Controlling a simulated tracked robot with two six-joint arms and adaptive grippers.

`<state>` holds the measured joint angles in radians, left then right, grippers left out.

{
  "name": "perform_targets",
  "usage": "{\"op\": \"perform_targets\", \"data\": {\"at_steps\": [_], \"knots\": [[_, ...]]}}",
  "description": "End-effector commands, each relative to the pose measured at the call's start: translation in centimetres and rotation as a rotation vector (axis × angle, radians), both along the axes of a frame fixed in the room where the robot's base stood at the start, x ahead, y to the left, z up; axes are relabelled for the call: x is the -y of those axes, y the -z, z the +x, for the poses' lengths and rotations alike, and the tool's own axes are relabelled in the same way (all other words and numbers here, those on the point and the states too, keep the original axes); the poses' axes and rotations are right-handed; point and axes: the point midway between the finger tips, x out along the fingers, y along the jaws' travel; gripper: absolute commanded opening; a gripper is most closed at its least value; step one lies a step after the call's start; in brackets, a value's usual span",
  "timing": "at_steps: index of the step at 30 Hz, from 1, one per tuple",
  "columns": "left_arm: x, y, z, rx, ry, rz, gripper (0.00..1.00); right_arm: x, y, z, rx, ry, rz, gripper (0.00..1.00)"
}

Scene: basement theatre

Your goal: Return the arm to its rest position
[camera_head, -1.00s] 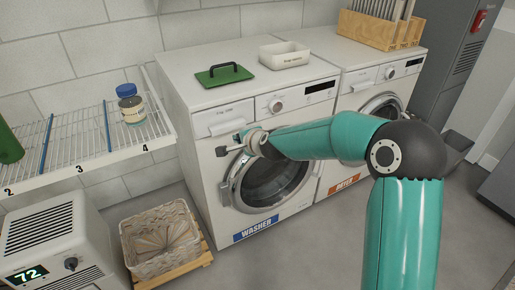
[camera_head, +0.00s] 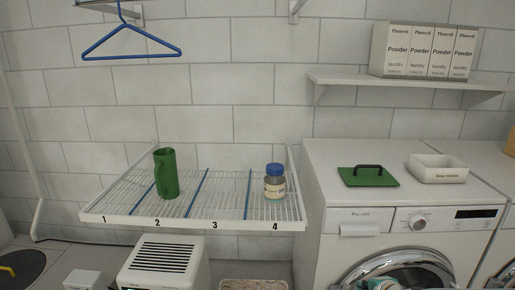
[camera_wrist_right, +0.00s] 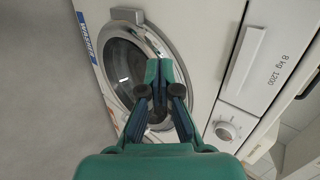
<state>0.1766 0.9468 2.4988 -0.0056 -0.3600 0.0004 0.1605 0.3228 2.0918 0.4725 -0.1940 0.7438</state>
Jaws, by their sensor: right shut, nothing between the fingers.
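My right gripper (camera_wrist_right: 159,70) is shut and empty in the right wrist view, its green fingertips together. Behind it is the round door (camera_wrist_right: 128,72) of the white washer (camera_wrist_right: 205,35); I cannot tell whether the tips touch it. In the head view only a small part of my right arm and gripper (camera_head: 380,285) shows at the bottom edge, in front of the washer door (camera_head: 410,258). The rest of that arm is below the picture. My left gripper is not in view.
A wire shelf (camera_head: 205,223) holds a green pitcher (camera_head: 167,175) and a blue-lidded jar (camera_head: 274,185). Powder boxes (camera_head: 422,50) stand on a wall shelf (camera_head: 400,84). A blue hanger (camera_head: 130,45) hangs upper left.

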Motion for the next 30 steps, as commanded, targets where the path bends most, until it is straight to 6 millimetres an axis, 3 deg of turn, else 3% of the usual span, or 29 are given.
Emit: {"op": "perform_targets", "data": {"at_steps": [1,3,5,9,12,15,18,21,25,26,30], "knots": [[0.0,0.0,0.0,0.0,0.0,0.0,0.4,-1.5,3.8,-1.0,-0.076,-0.038,0.003,0.0],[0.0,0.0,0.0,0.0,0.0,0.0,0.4,-3.4,8.5,-2.9,-0.17,-0.104,-0.007,0.0],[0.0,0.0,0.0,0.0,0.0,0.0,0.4,-5.1,12.3,-4.9,-0.25,-0.178,-0.027,0.0],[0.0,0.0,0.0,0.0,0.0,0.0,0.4,-9.0,20.0,-11.1,-0.414,-0.402,-0.085,0.0],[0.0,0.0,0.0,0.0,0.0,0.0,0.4,-11.4,23.7,-15.8,-0.496,-0.582,-0.123,0.0],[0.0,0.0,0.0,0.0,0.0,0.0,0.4,-13.3,26.2,-20.1,-0.546,-0.762,-0.156,0.0],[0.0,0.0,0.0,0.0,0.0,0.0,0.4,-14.9,27.7,-24.1,-0.565,-0.955,-0.188,0.0],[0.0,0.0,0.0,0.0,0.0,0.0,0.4,-16.2,28.0,-27.4,-0.521,-1.187,-0.251,0.0],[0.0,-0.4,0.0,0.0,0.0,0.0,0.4,-16.5,27.3,-27.1,-0.41,-1.377,-0.372,0.0],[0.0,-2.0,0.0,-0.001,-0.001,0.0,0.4,-16.5,25.6,-27.1,-0.413,-1.369,-0.368,0.0],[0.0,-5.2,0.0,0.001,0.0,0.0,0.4,-16.5,22.4,-27.0,-0.416,-1.364,-0.364,0.0]]}}
